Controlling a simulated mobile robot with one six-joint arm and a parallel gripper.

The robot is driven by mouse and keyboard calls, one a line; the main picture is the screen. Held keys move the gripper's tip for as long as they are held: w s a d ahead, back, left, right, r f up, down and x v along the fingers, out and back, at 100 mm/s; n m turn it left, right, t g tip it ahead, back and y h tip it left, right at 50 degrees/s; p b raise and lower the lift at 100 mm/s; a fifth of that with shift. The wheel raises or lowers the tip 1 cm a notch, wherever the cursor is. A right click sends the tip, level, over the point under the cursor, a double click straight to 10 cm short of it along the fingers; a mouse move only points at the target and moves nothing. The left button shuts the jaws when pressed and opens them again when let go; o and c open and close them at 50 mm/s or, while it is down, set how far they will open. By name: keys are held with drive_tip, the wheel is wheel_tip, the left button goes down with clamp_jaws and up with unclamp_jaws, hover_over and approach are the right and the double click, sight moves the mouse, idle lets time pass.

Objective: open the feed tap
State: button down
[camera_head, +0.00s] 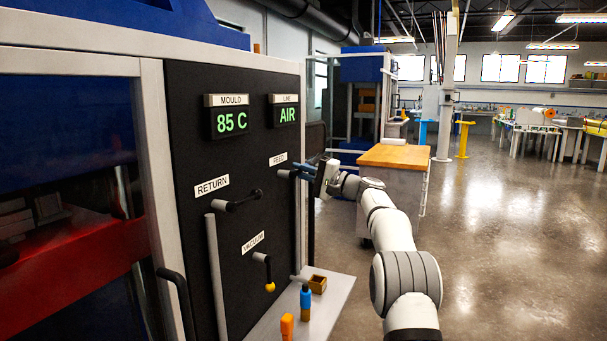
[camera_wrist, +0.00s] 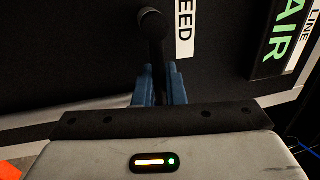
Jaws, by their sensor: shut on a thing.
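The feed tap (camera_head: 285,174) is a dark lever handle on the black panel, just below the FEED label (camera_head: 278,159). In the wrist view the feed tap (camera_wrist: 152,28) shows its round black hub at the top, with the lever running down between the blue fingers. My gripper (camera_head: 303,171) reaches the panel from the right and is shut on the lever. In the wrist view my gripper (camera_wrist: 160,85) has one blue finger on each side of the lever. The lever's far end is hidden by the fingers and gripper body.
The return tap (camera_head: 238,200) and the vacuum tap (camera_head: 264,270) are on the same panel, left and below. The displays read 85 C and AIR. A shelf (camera_head: 335,292) below holds a blue-capped bottle (camera_head: 305,298), an orange bottle (camera_head: 287,325) and a small box (camera_head: 318,284). Open floor lies right.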

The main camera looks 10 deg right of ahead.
drive_tip(key=shift+a, duration=0.15)
drive_tip(key=c, duration=1.6)
unclamp_jaws()
drive_tip(key=v, duration=0.8)
drive_tip(key=shift+w, duration=0.1)
